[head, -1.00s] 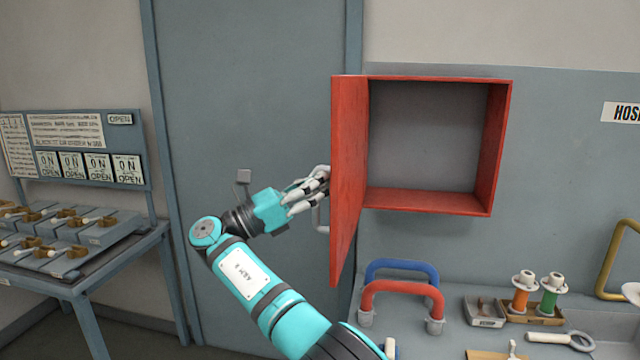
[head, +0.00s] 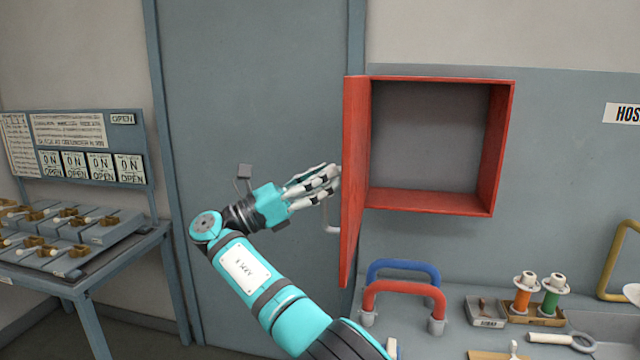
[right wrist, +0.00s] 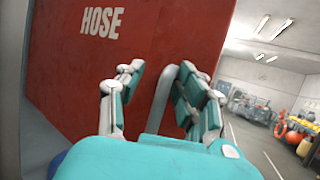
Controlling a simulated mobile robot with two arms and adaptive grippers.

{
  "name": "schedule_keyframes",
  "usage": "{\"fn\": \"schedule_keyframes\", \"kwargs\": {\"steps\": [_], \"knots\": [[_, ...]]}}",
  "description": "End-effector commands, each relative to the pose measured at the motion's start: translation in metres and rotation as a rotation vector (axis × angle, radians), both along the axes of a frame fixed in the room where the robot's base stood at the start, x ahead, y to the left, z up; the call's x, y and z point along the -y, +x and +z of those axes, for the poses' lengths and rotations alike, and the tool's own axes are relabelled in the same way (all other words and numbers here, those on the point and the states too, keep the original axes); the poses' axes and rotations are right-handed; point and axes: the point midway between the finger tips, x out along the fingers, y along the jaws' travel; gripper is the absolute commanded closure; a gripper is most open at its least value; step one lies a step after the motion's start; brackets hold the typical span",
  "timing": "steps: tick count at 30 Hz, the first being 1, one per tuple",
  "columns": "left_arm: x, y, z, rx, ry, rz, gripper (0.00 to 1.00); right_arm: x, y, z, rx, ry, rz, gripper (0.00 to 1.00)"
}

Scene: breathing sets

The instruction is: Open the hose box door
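The red hose box (head: 430,201) is on the wall, and its inside looks empty. Its red door (head: 354,190) stands wide open on the left side, its inner face toward the head camera. The pale handle (head: 332,226) is on the door's outer face; the fingers hide its upper part in the head view. My right gripper (head: 331,180) is at the handle. In the right wrist view, its fingers (right wrist: 160,85) are spread apart, with the handle (right wrist: 162,95) between them, nearer the right finger. The word HOSE shows on the red door face (right wrist: 60,60). My left gripper is not in view.
A switch panel table (head: 80,265) stands at left. A grey door (head: 250,90) is behind my arm.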

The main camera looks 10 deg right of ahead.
Motion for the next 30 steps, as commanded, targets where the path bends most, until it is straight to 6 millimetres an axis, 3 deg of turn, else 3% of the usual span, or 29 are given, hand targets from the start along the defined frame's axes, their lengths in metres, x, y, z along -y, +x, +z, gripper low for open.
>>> {"fn": "schedule_keyframes", "kwargs": {"steps": [6, 13, 18, 30], "knots": [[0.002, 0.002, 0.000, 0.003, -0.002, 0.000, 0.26, -0.001, -0.001, 0.044, 0.006, -0.001, 0.002, 0.64], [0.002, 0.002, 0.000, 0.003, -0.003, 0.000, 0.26, -0.002, -0.001, 0.080, 0.002, -0.001, 0.001, 0.64], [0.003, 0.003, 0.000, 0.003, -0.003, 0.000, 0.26, -0.002, 0.000, 0.089, 0.000, 0.000, 0.001, 0.64], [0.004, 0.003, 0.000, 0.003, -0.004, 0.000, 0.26, -0.002, 0.000, 0.089, 0.000, 0.000, 0.002, 0.64]]}}
